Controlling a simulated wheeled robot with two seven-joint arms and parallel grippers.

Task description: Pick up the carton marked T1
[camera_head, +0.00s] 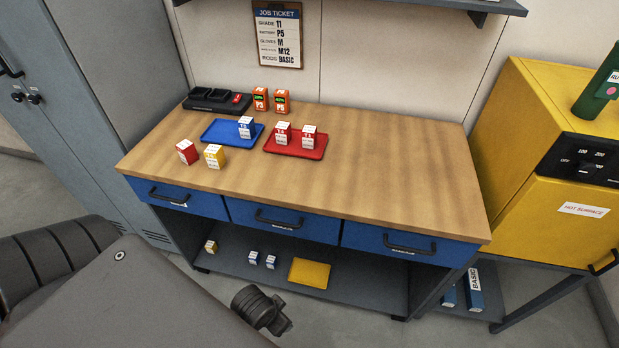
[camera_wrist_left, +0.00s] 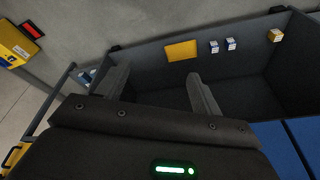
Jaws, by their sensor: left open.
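On the bench top in the head view, a blue carton (camera_head: 246,127) stands on the blue tray, and two red cartons (camera_head: 282,133) (camera_head: 308,137) stand on the red tray. A loose red carton (camera_head: 187,152) and a yellow carton (camera_head: 214,157) stand near the front left. On the lower shelf are a yellow carton (camera_head: 211,246) and two blue cartons (camera_head: 254,258) (camera_head: 270,261); they also show in the wrist view. The small grade marks are too small to tell which carton is T1. My left gripper (camera_wrist_left: 158,85) is open and empty, apart from the shelf cartons. My right gripper is out of view.
A blue tray (camera_head: 218,138), a red tray (camera_head: 275,147), a black charger (camera_head: 216,101) and two orange batteries (camera_head: 260,99) (camera_head: 282,102) are on the bench. A yellow tray (camera_head: 310,273) lies on the shelf. The bench's right half is clear. A yellow oven (camera_head: 530,150) stands right.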

